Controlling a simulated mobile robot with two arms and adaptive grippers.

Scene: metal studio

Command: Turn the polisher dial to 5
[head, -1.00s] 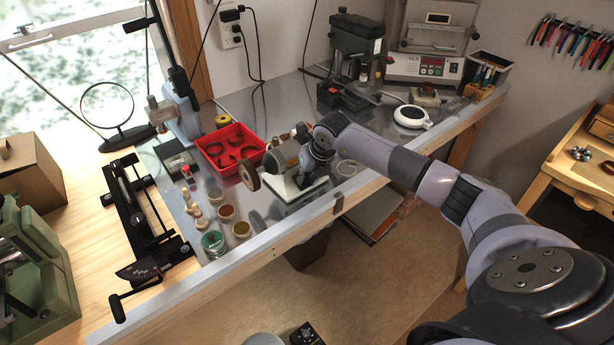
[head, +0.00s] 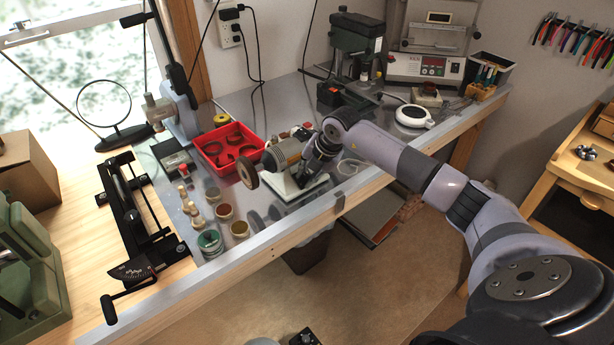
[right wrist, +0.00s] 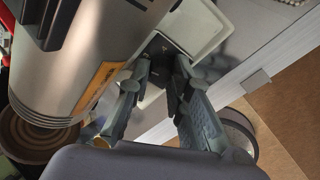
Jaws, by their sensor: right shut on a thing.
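The polisher (head: 286,153) stands near the front edge of the metal bench, with a grey motor body, a tan wheel at its left and a white base. My right gripper (head: 310,176) reaches down at its right side. In the right wrist view the motor body (right wrist: 85,50) fills the upper left. There the fingers of my right gripper (right wrist: 165,72) close around a small dark dial (right wrist: 159,50) beside the pale base. The fingers cover most of the dial, and its number cannot be read. My left gripper is not in view.
A red tray (head: 232,146) lies behind and left of the polisher. Small jars (head: 211,241) and wooden pegs stand to its left. A white round device (head: 412,116) lies at the right. The bench's front edge (head: 335,207) runs close by.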

